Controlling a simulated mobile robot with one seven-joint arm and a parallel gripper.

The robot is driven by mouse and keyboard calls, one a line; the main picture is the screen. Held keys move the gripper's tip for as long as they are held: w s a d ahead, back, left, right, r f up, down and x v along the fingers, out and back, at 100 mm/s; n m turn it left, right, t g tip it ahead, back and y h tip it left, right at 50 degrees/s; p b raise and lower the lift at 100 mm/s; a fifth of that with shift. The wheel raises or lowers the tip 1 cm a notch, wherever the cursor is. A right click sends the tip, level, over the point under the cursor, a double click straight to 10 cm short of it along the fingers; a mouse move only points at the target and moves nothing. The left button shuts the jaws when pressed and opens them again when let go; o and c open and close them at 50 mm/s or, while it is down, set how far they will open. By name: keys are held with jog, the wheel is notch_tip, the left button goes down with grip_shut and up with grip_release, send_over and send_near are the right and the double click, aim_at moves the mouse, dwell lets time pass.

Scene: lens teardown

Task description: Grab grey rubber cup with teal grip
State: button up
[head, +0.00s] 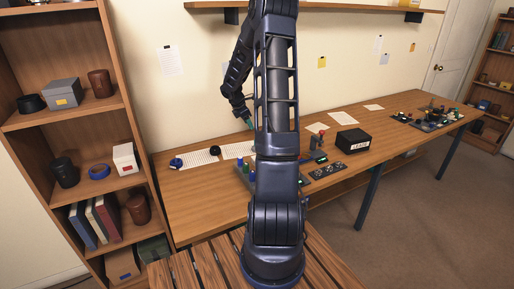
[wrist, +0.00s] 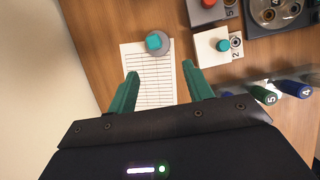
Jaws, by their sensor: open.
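In the head view my gripper (head: 249,123) is above the table, partly behind my arm. I cannot make out the cup there.
Right of the cup are a white block (wrist: 211,55) with a teal knob and a dark tray (wrist: 251,28). A rack holds blue and green handles (wrist: 265,95) at the right. In the head view a black box (head: 353,141) stands on the wooden table (head: 190,205).

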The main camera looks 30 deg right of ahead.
jog(key=shift+n, duration=0.7)
jog(key=x, duration=0.5)
jog(key=w+x, duration=0.1)
jog(key=x, duration=0.9)
jog(key=shift+w+d, duration=0.15)
jog(key=shift+d, duration=0.1)
jog(key=shift+c, duration=0.2)
jog(key=c, duration=1)
